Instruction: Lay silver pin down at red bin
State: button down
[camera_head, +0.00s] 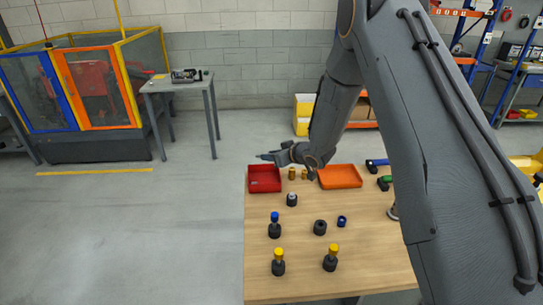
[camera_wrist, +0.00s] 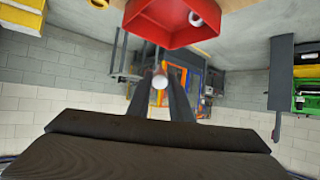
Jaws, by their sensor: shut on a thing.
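The red bin (camera_head: 264,188) sits at the far left corner of the wooden table; its rim also shows at the top of the wrist view (camera_wrist: 172,38). My gripper (camera_head: 268,156) is over the bin's far edge in the head view, pointing left. In the wrist view my gripper (camera_wrist: 161,88) is shut on the silver pin (camera_wrist: 160,81), whose round pale end shows between the fingers. The pin is too small to make out in the head view. A pale ring-like thing (camera_wrist: 196,19) shows inside the red bin.
An orange tray (camera_head: 340,184) is right of the bin, with small brass pieces (camera_head: 292,174) between. Several black holders stand nearer on the table (camera_head: 375,262), some with blue or yellow tops. A grey side table (camera_head: 176,84) and a fenced machine (camera_head: 95,90) stand behind.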

jog(key=shift+s+d, duration=0.1)
jog(key=shift+f+b, duration=2.8)
jog(key=shift+f, duration=1.65)
jog(key=c, duration=1.5)
grip_release()
jog(key=shift+b+v, duration=1.15)
jog(key=shift+v, duration=2.75)
